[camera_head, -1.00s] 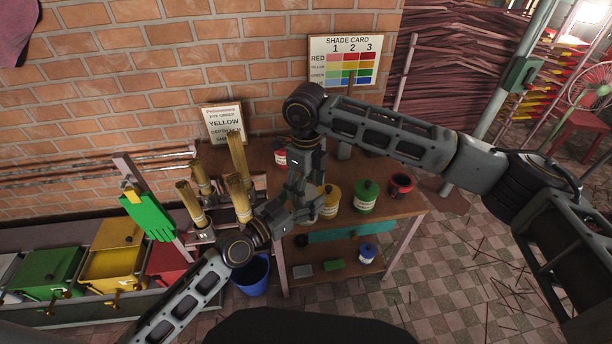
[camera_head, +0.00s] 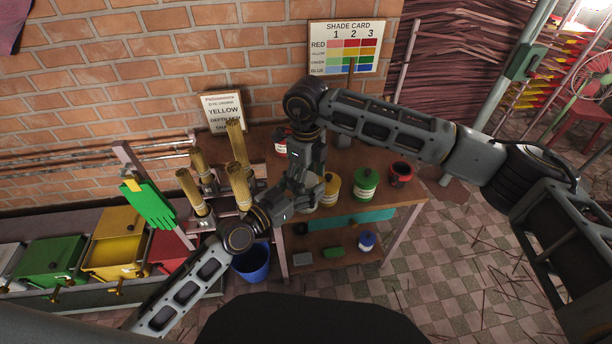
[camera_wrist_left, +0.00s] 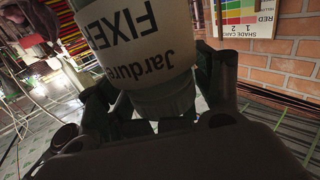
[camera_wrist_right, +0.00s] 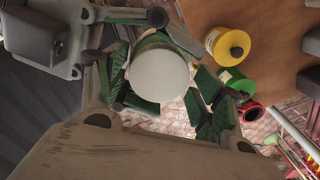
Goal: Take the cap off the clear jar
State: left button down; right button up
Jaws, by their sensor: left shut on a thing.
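The clear jar (camera_wrist_left: 148,95) shows in the left wrist view with a white label that reads FIXER, upside down in the picture. My left gripper (camera_wrist_left: 160,108) is shut on the jar, with a finger on each side. In the right wrist view a pale round cap (camera_wrist_right: 158,75) faces the camera. My right gripper (camera_wrist_right: 162,92) is open around it, its green-padded fingers on both sides. Whether the pads touch the cap is not clear. In the head view my left gripper (camera_head: 286,206) and right gripper (camera_head: 304,178) meet above the table's front, largely hiding the jar.
Yellow (camera_head: 331,190), green (camera_head: 366,184) and red (camera_head: 400,174) pots stand to the right on the brown table (camera_head: 408,196). Bundles of incense sticks (camera_head: 190,190) stand to the left. A blue bucket (camera_head: 252,262) is on the floor. A shelf lies below the tabletop.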

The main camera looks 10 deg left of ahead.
dwell(0.3)
jog(key=shift+r, duration=2.3)
jog(key=shift+c, duration=0.3)
jog(key=shift+c, duration=0.9)
jog(key=shift+r+m, duration=1.7)
jog(key=shift+m, duration=0.5)
jog(key=shift+f, duration=4)
